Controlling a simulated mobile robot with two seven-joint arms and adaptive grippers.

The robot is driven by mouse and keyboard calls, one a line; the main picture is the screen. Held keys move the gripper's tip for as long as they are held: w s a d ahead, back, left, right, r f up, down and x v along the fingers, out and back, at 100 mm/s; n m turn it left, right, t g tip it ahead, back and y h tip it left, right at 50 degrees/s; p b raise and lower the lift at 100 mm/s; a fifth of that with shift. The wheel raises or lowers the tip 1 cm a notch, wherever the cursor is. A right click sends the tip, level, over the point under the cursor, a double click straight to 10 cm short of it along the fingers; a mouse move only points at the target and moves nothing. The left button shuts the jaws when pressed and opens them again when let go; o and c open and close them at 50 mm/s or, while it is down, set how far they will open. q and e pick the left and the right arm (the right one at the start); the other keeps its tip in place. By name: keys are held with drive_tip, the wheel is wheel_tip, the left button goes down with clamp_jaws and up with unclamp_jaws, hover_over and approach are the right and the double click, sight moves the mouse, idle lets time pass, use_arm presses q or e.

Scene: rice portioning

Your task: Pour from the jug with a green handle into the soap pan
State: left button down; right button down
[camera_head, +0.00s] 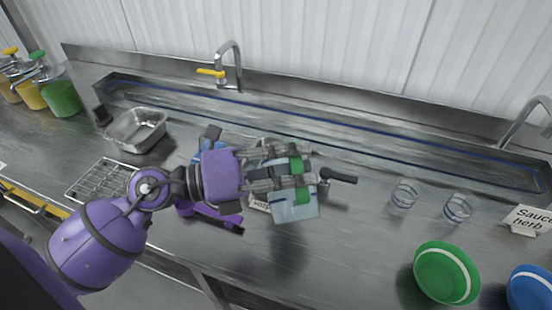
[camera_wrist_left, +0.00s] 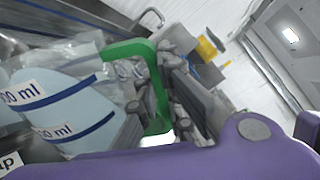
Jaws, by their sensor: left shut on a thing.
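My left gripper (camera_head: 300,180) is shut on the green handle (camera_head: 296,165) of a clear jug (camera_head: 295,208) over the middle of the counter. In the left wrist view the green handle (camera_wrist_left: 152,80) lies between the fingers, beside clear walls with blue lines and "ml" labels (camera_wrist_left: 75,105). The jug's tilt and any flow from it cannot be told. A black pan handle (camera_head: 340,178) sticks out right of the gripper; the pan body is mostly hidden. A small white label (camera_head: 260,204), partly covered, stands by the jug. My right gripper is not in view.
A metal tray (camera_head: 137,129), a wire rack (camera_head: 100,180) and pump jars (camera_head: 62,98) stand at the left. Two glasses (camera_head: 404,193), a "Sauce" sign (camera_head: 528,219), a green bowl (camera_head: 446,273) and a blue bowl (camera_head: 531,288) are at the right. A tap (camera_head: 236,65) is behind.

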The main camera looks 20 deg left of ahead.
use_arm(q)
drive_tip(key=shift+w+a+r+n, duration=0.15)
drive_tip(key=shift+w+n, duration=0.15)
drive_tip(key=shift+w, duration=0.05)
idle(0.4)
drive_tip(key=shift+w+a, duration=0.1)
drive_tip(key=shift+w, duration=0.1)
idle(0.3)
drive_tip(key=shift+n, duration=0.3)
drive_tip(key=shift+w+a+r, duration=0.1)
drive_tip(key=shift+w+a, duration=0.05)
drive_tip(key=shift+w, duration=0.05)
